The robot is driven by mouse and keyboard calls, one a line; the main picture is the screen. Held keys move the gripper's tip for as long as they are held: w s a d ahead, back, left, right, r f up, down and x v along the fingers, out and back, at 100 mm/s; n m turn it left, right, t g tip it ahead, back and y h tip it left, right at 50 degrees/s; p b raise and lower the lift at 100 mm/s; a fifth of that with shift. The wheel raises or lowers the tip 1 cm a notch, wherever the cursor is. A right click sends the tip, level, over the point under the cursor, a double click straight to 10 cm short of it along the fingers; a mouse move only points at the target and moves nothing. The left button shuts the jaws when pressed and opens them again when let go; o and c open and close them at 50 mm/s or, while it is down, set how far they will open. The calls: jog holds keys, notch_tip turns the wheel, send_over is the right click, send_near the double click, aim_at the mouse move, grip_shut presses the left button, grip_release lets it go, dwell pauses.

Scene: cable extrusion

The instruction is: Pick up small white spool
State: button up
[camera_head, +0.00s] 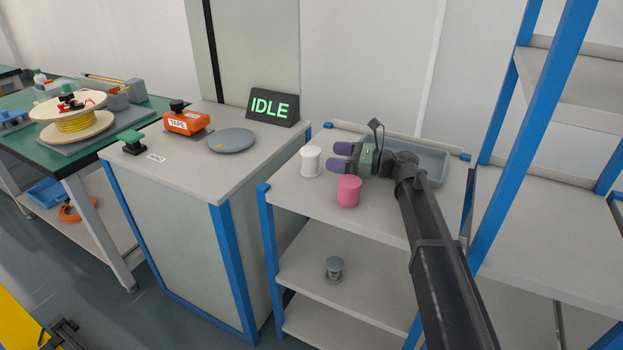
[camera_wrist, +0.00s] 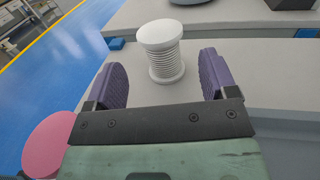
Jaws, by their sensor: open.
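The small white spool (camera_head: 311,161) stands upright on the top shelf of the blue-framed rack, near its left side. In the wrist view the white spool (camera_wrist: 161,52) is just ahead of my gripper, roughly centred between the two purple fingers. My gripper (camera_head: 343,157) is open and empty, with its fingers pointing left toward the spool in the head view. A gap shows between the fingertips and the spool. In the wrist view my gripper (camera_wrist: 162,82) has a finger on each side, not touching the spool.
A pink spool (camera_head: 348,191) stands just in front of my gripper; it also shows at lower left in the wrist view (camera_wrist: 48,145). A grey tray (camera_head: 430,164) lies behind my arm. A grey spool (camera_head: 334,269) stands on the shelf below. The cabinet (camera_head: 190,185) is at left.

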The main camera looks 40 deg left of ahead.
aim_at(319, 155)
jog(key=shift+f+p+x, duration=0.1)
jog(key=shift+p+x, duration=0.25)
jog(key=shift+x, duration=0.4)
jog(key=shift+f+p+x, duration=0.15)
jog(key=shift+p+x, duration=0.2)
jog(key=shift+x, duration=0.4)
jog(key=x, duration=0.4)
jog(key=shift+s+a, duration=0.1)
jog(key=shift+a, duration=0.15)
jog(key=shift+d, duration=0.1)
jog(key=c, duration=0.8)
